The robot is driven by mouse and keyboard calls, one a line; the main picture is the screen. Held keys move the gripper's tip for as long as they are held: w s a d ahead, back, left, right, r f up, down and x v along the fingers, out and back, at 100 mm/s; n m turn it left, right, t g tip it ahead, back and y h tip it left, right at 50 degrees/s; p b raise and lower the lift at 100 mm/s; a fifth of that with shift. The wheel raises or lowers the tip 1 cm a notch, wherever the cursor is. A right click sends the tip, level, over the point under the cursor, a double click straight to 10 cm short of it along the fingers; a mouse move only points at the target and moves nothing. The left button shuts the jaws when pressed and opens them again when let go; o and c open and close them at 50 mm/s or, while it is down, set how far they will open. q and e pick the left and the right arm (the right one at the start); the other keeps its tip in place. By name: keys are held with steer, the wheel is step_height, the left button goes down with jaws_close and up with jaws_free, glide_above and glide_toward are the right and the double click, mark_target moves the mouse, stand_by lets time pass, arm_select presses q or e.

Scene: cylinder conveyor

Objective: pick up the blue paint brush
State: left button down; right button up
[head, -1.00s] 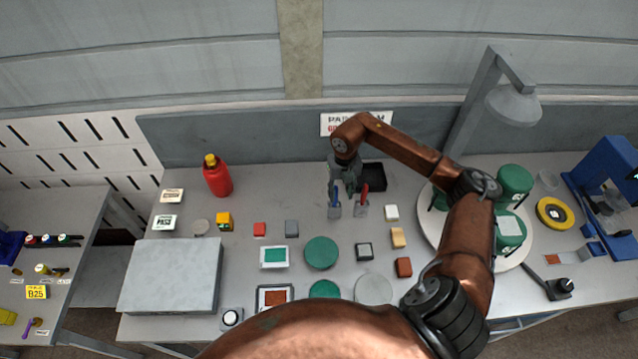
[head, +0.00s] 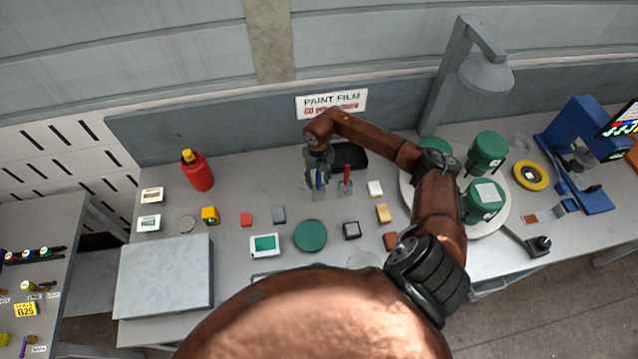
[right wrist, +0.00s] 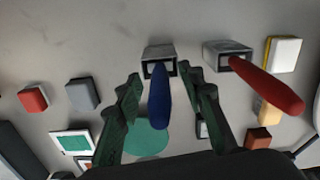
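The blue paint brush (right wrist: 159,98) stands in a small grey holder (right wrist: 159,56). In the right wrist view its handle lies between the two fingers of my right gripper (right wrist: 160,90), with gaps on both sides. The fingers are apart. In the head view the brush (head: 319,179) is partly hidden by my right gripper (head: 318,172), which is around its handle from above. A red-handled brush (right wrist: 268,86) stands in a second grey holder just to the right, outside the fingers. My left gripper is not in view.
A black tray (head: 349,156) lies behind the brushes. Small coloured blocks and a green disc (head: 310,235) lie in front. A red bottle (head: 197,171) stands left. Green cans (head: 487,152) stand on a round white plate at right.

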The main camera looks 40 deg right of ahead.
steer(key=shift+f, duration=0.1)
steer(key=shift+c, duration=0.2)
jaws_close()
